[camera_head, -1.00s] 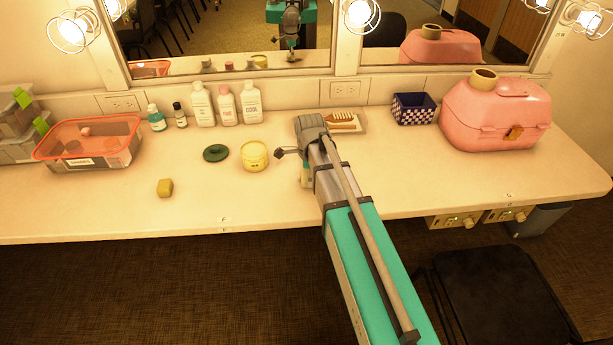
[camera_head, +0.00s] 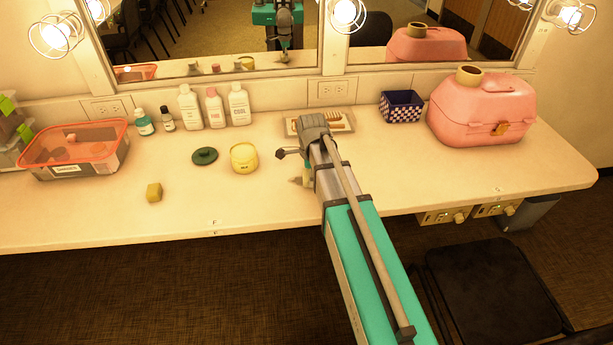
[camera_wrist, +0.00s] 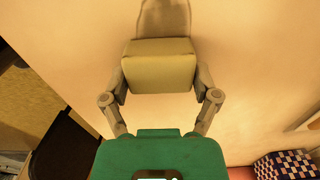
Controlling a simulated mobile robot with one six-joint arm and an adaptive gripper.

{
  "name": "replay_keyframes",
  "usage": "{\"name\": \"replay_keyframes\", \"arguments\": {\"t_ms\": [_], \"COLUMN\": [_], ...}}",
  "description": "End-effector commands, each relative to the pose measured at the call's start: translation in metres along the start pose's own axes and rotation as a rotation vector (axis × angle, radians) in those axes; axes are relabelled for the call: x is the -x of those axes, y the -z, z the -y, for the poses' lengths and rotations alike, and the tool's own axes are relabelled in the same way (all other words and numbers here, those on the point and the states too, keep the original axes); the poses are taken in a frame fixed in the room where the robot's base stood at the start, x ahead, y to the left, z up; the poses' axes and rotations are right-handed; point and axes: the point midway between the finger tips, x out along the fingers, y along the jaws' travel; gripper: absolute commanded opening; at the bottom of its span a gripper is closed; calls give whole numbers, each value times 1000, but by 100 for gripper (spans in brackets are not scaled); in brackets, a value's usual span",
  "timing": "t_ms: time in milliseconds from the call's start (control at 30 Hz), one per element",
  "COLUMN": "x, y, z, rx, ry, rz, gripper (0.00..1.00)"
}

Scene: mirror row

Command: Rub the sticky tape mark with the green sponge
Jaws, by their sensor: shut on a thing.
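My gripper (camera_wrist: 162,82) is shut on a block-shaped olive-green sponge (camera_wrist: 158,66) in the wrist view, with one finger on each side. In the head view my gripper (camera_head: 305,181) is low over the counter, right of the yellow jar; the sponge is not clear there. A greyish-brown elongated patch (camera_wrist: 163,18) lies on the counter beyond the sponge in the wrist view. It may be the tape mark or a shadow; I cannot tell. Whether the sponge touches the counter is unclear.
The yellow jar (camera_head: 244,158) and dark green lid (camera_head: 204,156) stand left of my gripper. A tray (camera_head: 291,126) with a brush is behind my arm. A checkered box (camera_head: 401,106) and pink case (camera_head: 480,112) are right. Counter space right of my arm is clear.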

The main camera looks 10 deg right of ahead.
Motion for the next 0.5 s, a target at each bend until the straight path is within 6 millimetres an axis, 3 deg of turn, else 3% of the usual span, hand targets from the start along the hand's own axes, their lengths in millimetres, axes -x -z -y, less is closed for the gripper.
{"name": "replay_keyframes", "arguments": {"t_ms": [500], "x": [0], "y": [6], "z": [0], "rx": [0], "ry": [0], "rz": [-3], "gripper": [40]}}
